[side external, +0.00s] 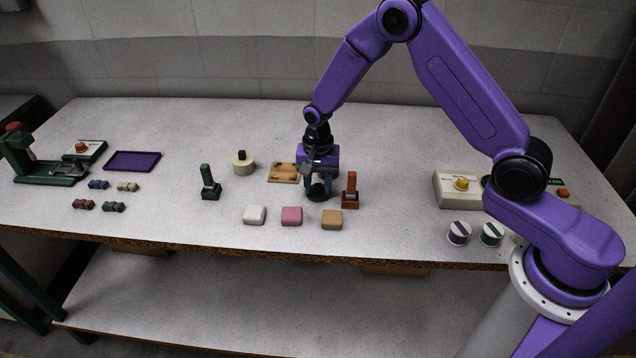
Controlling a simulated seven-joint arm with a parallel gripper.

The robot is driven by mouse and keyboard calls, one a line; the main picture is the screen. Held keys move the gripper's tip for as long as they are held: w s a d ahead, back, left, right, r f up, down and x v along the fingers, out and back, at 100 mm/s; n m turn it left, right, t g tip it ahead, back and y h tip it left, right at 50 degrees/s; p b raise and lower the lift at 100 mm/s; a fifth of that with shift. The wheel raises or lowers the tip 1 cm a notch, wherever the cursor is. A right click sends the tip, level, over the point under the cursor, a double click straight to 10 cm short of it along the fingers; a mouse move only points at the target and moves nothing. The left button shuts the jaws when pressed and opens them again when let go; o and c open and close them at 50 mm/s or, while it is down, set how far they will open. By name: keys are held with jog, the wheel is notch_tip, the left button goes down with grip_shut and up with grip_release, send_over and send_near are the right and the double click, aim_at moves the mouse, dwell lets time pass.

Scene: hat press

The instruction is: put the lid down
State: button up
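My gripper (318,188) points down low over the middle of the table. Its two fingers stand apart on either side of a small dark round object (318,194). I cannot tell whether the fingers touch it, or whether it rests on the table. A cream round pot-like piece with a black knob on top (243,164) stands to the left of the gripper. I cannot tell for sure which of these is the lid.
A wooden board (284,173) lies just left of the gripper, with an orange-brown upright stand (349,191) close on its right. White, pink and tan blocks (291,216) lie in front. A green stand (209,184), purple tray (132,161) and green press (40,165) are further left.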

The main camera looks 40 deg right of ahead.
aim_at(318, 187)
jog(key=shift+r, duration=0.1)
notch_tip(318, 187, up, 12)
jog(key=shift+r, duration=0.15)
dwell(0.6)
jog(key=s+a+r+n, duration=0.35)
jog(key=s+n, duration=0.25)
jog(key=s, duration=0.2)
jog(key=s+d+r+n, duration=0.1)
jog(key=s+d+n, duration=0.2)
jog(key=s+n, duration=0.4)
jog(key=s+d+r+n, duration=0.2)
jog(key=s+n, duration=0.6)
jog(key=s, duration=1.1)
jog(key=shift+s+d+n, duration=0.3)
jog(key=shift+s+d, duration=0.1)
jog(key=shift+d, duration=0.7)
